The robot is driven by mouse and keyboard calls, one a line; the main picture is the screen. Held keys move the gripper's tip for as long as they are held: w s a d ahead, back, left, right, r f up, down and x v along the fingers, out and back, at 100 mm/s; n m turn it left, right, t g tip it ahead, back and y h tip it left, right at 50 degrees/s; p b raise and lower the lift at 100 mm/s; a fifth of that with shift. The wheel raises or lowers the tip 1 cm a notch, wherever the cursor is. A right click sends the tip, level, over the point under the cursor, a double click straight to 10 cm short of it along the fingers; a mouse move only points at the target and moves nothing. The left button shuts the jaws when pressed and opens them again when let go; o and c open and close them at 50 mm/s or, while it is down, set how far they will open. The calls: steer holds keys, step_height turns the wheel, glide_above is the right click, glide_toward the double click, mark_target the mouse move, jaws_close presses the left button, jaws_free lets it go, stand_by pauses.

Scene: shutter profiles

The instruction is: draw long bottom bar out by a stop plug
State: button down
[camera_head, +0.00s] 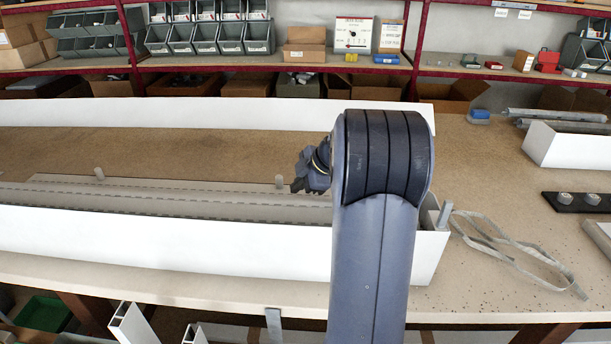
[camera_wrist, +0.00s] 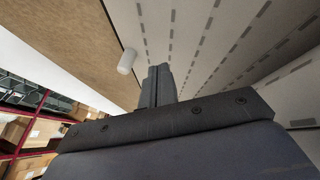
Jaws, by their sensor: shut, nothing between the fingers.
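Long pale slatted bars (camera_head: 180,193) with dashed slots lie side by side in a long white open-topped box (camera_head: 150,240). I cannot tell which one is the bottom bar. A pale round stop plug (camera_head: 279,181) stands up near my gripper, and another plug (camera_head: 98,173) stands farther left. My gripper (camera_head: 298,186) is just right of the nearer plug, at the end of my bent arm. In the wrist view the shut, empty fingers (camera_wrist: 159,84) point at the slotted bars (camera_wrist: 200,40), with a white plug (camera_wrist: 127,61) beside them, apart. My arm hides the box's right part.
A long white panel (camera_head: 220,114) stands along the bench's back. A grey strap loop (camera_head: 510,250) lies right of the box, near a grey upright peg (camera_head: 444,214). A black plate with knobs (camera_head: 580,202) and a white profile (camera_head: 565,145) lie at right. Brown bench (camera_head: 200,148) behind the box is clear.

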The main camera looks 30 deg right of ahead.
mark_target(281, 184)
steer(key=x, duration=0.3)
steer(key=shift+w+f+p, duration=0.1)
steer(key=shift+w+p, duration=0.2)
steer(key=shift+w+d+p, duration=0.2)
steer(key=shift+w+p, duration=0.2)
steer(key=shift+w, duration=0.7)
steer(key=shift+w+d, duration=0.1)
steer(key=shift+w, duration=0.5)
steer(key=shift+w+d+f+b, duration=0.15)
steer(key=shift+w+b, duration=0.2)
steer(key=shift+b, duration=0.4)
steer(key=shift+w+d+b, duration=0.15)
steer(key=shift+w+b, duration=0.2)
